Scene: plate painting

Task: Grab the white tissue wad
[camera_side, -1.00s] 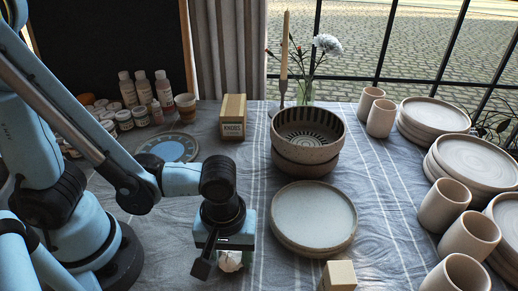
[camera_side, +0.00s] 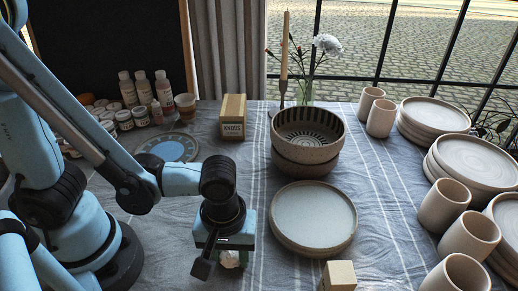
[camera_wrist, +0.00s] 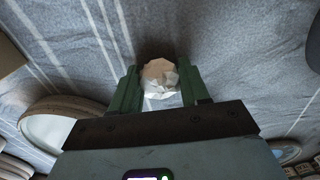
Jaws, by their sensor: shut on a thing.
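The white tissue wad (camera_wrist: 160,78) is a crumpled pale lump between the two green fingers of my gripper (camera_wrist: 160,90) in the wrist view. The fingers are shut on it from both sides. In the side view the wad (camera_side: 230,259) shows partly beneath my gripper (camera_side: 228,256), low over the striped cloth near the front edge. My gripper hides most of it there. I cannot tell whether the wad touches the cloth.
A stack of plates (camera_side: 313,218) stands just right of my gripper, with a small wooden block (camera_side: 339,276) in front. Stacked bowls (camera_side: 307,140) are behind. Cups (camera_side: 469,236) and plates (camera_side: 473,162) fill the right side. A painted plate (camera_side: 167,148) lies behind on the left.

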